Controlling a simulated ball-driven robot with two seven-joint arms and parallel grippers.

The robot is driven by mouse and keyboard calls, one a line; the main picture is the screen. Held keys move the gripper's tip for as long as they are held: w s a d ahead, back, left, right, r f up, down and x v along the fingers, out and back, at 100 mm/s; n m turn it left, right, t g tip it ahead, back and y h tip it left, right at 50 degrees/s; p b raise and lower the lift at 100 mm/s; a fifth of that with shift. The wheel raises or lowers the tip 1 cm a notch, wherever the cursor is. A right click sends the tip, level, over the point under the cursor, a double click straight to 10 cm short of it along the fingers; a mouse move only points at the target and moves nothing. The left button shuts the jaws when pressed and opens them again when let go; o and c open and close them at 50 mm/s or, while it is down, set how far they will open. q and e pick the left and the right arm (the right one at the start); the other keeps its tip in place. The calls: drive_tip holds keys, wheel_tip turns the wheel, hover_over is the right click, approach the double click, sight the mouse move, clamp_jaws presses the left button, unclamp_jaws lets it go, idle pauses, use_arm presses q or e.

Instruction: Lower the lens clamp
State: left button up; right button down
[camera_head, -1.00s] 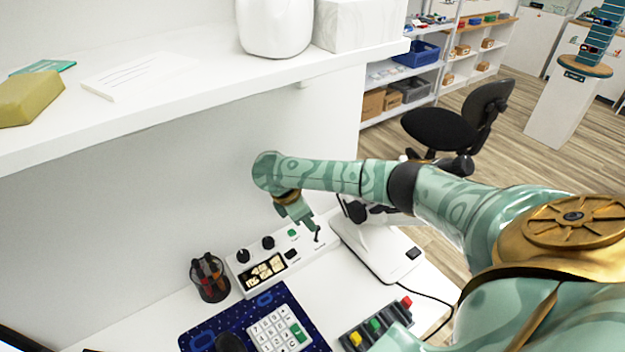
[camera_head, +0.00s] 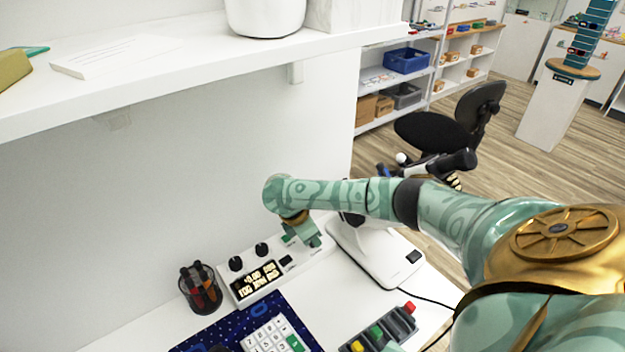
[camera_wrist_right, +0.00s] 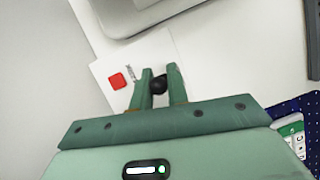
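A white control console (camera_head: 238,291) with black knobs and a lit display stands on the desk by the wall. My right gripper (camera_head: 314,243) points down over its right end. In the right wrist view a round black knob (camera_wrist_right: 159,84), which looks like the lens clamp's handle, sits between my two right fingers (camera_wrist_right: 160,78). The fingers are a little apart with the knob filling most of the gap; whether they press on it I cannot tell. The rest of the clamp is hidden by my gripper. My left gripper is not in view.
A white device base (camera_head: 378,258) stands close to the right of the console. A pen cup (camera_head: 201,290) is to its left, with a blue mat (camera_head: 218,334) and keypad (camera_head: 270,338) in front. A shelf (camera_head: 200,75) overhangs the desk.

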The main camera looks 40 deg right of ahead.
drive_tip(key=shift+r+p, duration=0.15)
drive_tip(key=shift+p, duration=0.15)
drive_tip(key=shift+s+d+r+y+p, duration=0.1)
drive_tip(key=shift+d+y+p, duration=0.3)
drive_tip(key=shift+y+p, duration=0.75)
drive_tip(key=shift+d+f+y, duration=0.4)
drive_tip(key=shift+f+y, duration=0.1)
drive_tip(key=shift+y, duration=0.35)
drive_tip(key=shift+t+y, duration=0.3)
drive_tip(key=c, duration=1.4)
unclamp_jaws()
drive_tip(key=shift+d, duration=0.1)
drive_tip(key=shift+c, duration=0.2)
